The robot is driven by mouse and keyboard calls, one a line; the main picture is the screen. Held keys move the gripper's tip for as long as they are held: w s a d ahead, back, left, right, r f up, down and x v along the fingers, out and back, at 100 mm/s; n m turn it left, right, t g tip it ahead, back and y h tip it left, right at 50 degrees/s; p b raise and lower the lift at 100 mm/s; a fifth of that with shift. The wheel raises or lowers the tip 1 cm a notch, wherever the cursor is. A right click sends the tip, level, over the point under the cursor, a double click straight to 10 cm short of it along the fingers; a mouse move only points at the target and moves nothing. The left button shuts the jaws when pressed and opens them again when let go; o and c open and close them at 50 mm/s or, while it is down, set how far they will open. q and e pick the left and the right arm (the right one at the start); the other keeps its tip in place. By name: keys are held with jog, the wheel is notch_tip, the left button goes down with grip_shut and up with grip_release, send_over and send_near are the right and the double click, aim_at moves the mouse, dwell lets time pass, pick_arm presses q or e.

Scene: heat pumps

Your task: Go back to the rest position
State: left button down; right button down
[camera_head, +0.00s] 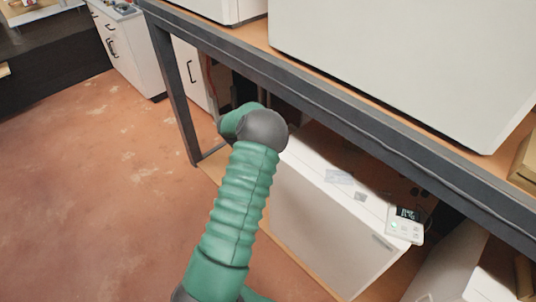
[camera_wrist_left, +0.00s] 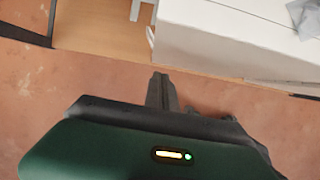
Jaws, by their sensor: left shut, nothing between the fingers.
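My left gripper (camera_wrist_left: 161,85) shows in the left wrist view with its narrow dark fingers together and nothing between them. It is over the reddish floor, in front of a white unit (camera_wrist_left: 225,40). In the head view a green ribbed arm of mine reaches up from the bottom centre and ends in a dark rounded joint. It overlaps the left side of a white heat pump unit (camera_head: 310,215) on the low shelf. The gripper is hidden in the head view. My right gripper is in neither view.
A dark-framed workbench (camera_head: 330,92) with a wooden top runs diagonally over the low unit and carries large white units (camera_head: 400,50). A small controller with a lit display (camera_head: 405,226) is on the low unit. The floor (camera_head: 90,200) at left is clear; white cabinets (camera_head: 128,50) stand behind.

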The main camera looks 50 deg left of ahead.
pick_arm(q)
jog(key=w+d+r+n+t+y, duration=0.1)
jog(key=w+d+r+n+t, duration=0.2)
jog(key=w+r+n, duration=0.3)
jog(key=w+d+r+n+y, duration=0.25)
jog(key=d+r+n, duration=0.35)
jog(key=d+n, duration=0.6)
jog(key=s+d+f+n+g+h+p, duration=0.1)
jog(key=s+d+n+g+h, duration=0.2)
jog(key=s+d+n, duration=1.4)
jog(key=s+d+g, duration=0.1)
jog(key=s+d, duration=0.1)
jog(key=d, duration=0.3)
jog(key=shift+s+n+g, duration=0.15)
jog(key=shift+n+g, duration=0.15)
jog(key=shift+n, duration=0.1)
jog(key=shift+a+f+h, duration=0.15)
jog(key=shift+a+h, duration=0.1)
